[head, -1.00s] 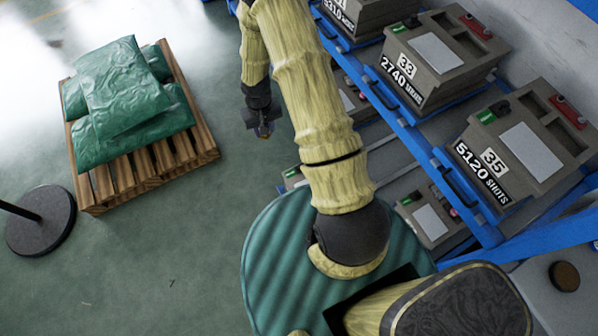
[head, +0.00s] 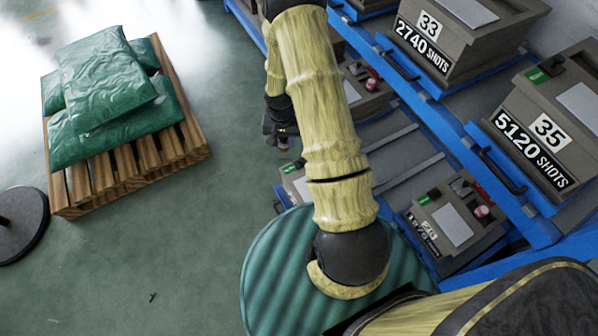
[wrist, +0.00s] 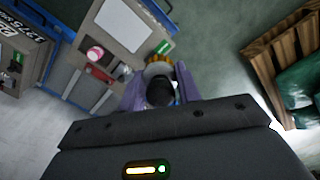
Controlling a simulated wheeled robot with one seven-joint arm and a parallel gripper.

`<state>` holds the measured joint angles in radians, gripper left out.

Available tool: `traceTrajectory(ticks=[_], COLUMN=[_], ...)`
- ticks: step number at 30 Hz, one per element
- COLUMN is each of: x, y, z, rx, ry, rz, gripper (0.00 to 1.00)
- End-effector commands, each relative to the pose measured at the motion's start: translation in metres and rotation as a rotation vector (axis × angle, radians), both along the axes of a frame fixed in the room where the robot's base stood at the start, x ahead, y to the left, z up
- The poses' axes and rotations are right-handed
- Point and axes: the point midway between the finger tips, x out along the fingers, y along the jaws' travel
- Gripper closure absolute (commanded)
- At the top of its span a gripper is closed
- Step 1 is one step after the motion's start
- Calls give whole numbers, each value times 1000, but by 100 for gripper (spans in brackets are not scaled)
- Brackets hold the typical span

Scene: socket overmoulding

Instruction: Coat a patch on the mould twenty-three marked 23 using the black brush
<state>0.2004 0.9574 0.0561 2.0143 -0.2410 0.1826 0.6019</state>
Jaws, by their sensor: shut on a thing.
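My gripper (head: 281,140) hangs low beside the blue rack in the head view, small and partly behind my arm. In the wrist view its purple fingers (wrist: 160,88) are shut on a dark, rounded thing with a yellow-orange part, which looks like the black brush (wrist: 160,92). Its tip is hidden. A grey mould (wrist: 125,25) with a pale panel, green tag and pink knob lies just beyond the fingers; its number is not visible. In the head view a lower mould (head: 450,222) carries a number too small to read surely. I cannot tell which is mould twenty-three.
Moulds marked 33 (head: 460,35) and 35 (head: 560,120) stand on the blue rack (head: 440,120). A wooden pallet (head: 190,130) with green sacks (head: 110,90) is at the left. A round dark base (head: 20,222) stands at the left edge.

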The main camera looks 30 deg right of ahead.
Motion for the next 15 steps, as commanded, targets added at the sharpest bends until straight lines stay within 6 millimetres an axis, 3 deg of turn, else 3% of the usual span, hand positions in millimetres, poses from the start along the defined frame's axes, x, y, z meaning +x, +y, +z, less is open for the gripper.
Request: traceTrajectory(ticks=[1,15], x=[-1,-7], y=[-4,-34], z=[-23,-125], rx=[0,-4], ry=[0,-2], rz=[-26,-268], gripper=[89,89])
